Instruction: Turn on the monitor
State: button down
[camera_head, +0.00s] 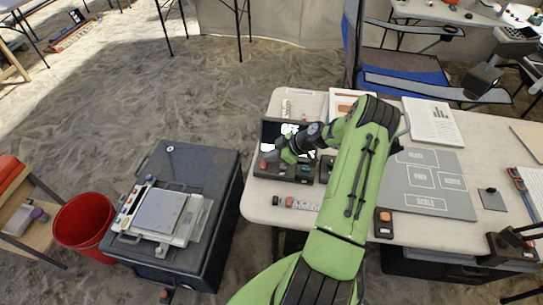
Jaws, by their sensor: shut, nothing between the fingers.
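A small dark monitor (269,132) stands at the left end of the white table, with its screen partly hidden by my gripper. White shapes show on the screen. Its dark base (290,174) in front carries small buttons, with a red one (263,165) at the left end. My gripper (273,157) is shut and empty, and points down and left over the left part of the base, close to the red button. I cannot tell whether the fingertips touch it. My green arm hides the table middle.
The white table (262,205) holds small blocks at its front edge, a grey sorting mat (440,205) right of my arm, and papers (432,120) behind. A dark case (215,165) with a scale (160,211) and a red bucket (82,222) stand left on sand.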

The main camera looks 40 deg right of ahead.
jog(key=shift+w+d+f+b, duration=0.2)
jog(key=shift+f+b, duration=0.1)
jog(key=shift+f, duration=0.25)
jog(key=shift+s+r, duration=0.1)
jog(key=shift+s, duration=0.05)
jog(key=shift+s+a+r+y, duration=0.3)
jog(key=shift+s+a, duration=0.2)
jog(key=shift+a, duration=0.25)
